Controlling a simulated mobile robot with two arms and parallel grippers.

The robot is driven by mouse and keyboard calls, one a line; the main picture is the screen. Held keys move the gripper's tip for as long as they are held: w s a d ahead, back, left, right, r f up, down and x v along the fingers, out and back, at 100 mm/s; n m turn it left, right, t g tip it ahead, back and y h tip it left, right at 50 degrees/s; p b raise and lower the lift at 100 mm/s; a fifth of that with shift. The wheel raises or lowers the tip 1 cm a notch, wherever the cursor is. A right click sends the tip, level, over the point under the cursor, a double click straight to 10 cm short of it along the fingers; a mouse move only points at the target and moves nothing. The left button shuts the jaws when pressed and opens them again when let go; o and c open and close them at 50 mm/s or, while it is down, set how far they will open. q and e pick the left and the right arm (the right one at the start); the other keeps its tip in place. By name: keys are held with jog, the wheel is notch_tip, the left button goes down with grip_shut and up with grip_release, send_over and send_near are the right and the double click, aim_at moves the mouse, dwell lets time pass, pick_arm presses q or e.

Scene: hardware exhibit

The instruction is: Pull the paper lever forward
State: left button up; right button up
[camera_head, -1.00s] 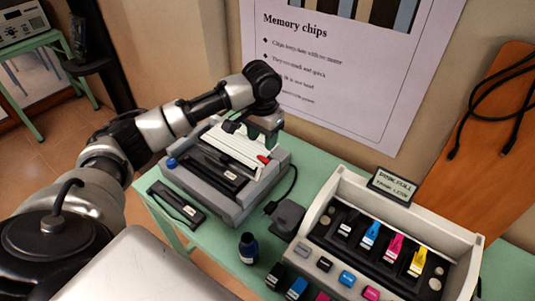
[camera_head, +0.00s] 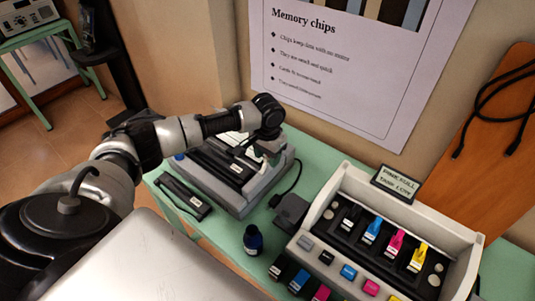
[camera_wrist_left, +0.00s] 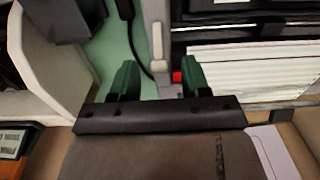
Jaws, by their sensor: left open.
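A grey printer (camera_head: 256,190) with a dark front panel sits on the green table. In the left wrist view a small red tab (camera_wrist_left: 177,76) shows at the printer's edge, beside a light grey upright bar (camera_wrist_left: 158,48); I cannot tell which of them is the paper lever. My left gripper (camera_head: 268,150) is at the printer's right rear edge. In the left wrist view its green fingers (camera_wrist_left: 157,72) are apart, with the bar's end and the red tab between them in the picture. Contact cannot be told. The arm hides the tab in the head view. My right gripper is not in view.
A pale ink tank unit (camera_head: 330,195) with coloured tanks fills the right side. The wall stands close behind.

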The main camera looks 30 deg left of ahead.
pick_arm(q)
jog(key=shift+c, duration=0.5)
grip_shut()
